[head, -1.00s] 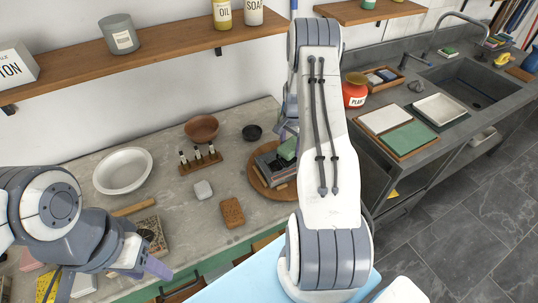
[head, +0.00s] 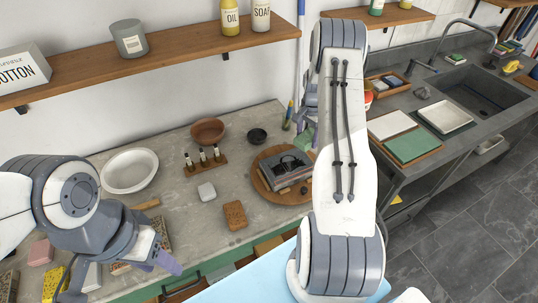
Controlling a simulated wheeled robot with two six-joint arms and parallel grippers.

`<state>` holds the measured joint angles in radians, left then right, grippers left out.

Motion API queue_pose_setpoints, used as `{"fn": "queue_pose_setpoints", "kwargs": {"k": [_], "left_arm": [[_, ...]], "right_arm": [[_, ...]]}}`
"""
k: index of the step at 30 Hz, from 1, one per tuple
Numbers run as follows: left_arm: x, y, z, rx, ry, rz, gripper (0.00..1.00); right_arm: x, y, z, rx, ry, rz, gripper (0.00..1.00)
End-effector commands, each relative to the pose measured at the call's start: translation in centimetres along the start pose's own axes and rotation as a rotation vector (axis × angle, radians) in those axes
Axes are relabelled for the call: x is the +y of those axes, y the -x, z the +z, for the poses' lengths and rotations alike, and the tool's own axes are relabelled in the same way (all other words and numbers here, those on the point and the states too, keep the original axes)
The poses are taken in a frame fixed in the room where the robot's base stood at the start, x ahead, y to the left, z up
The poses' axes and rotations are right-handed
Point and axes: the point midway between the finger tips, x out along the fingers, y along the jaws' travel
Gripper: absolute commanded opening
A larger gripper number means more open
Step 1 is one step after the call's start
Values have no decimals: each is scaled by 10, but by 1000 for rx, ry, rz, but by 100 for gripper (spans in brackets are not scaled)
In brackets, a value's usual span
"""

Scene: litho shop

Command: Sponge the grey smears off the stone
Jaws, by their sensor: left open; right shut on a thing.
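The stone (head: 303,183) is a grey block on a round wooden board (head: 263,181) on the counter. Its upper face carries dark markings; I cannot separate the grey smears from the other dark marks. My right gripper (head: 305,127) is mostly hidden behind its own arm. It is shut on a green sponge (head: 308,138), which shows beside the arm at the far right of the stone; whether it touches the stone I cannot tell. My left gripper (head: 170,264) is open and empty, low over the counter's front left.
A white bowl (head: 129,189), a brown bowl (head: 208,149), a small dark bowl (head: 257,136), a rack of small bottles (head: 205,163), a white block (head: 207,191) and a brown sponge-like block (head: 235,215) stand left of the board. A yellow sponge (head: 51,287) lies front left.

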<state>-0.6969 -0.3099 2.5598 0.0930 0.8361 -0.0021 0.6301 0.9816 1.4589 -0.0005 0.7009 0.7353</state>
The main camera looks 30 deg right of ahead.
Motion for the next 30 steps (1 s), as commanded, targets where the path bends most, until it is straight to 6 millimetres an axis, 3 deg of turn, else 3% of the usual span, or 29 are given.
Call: {"fn": "queue_pose_setpoints", "kwargs": {"k": [10, 30], "left_arm": [[1, 19, -1, 0, -3, 0, 50], [1, 20, -1, 0, -3, 0, 50]], "right_arm": [[-3, 30, 2, 1, 4, -1, 24], [-3, 32, 3, 0, 6, 0, 24]]}}
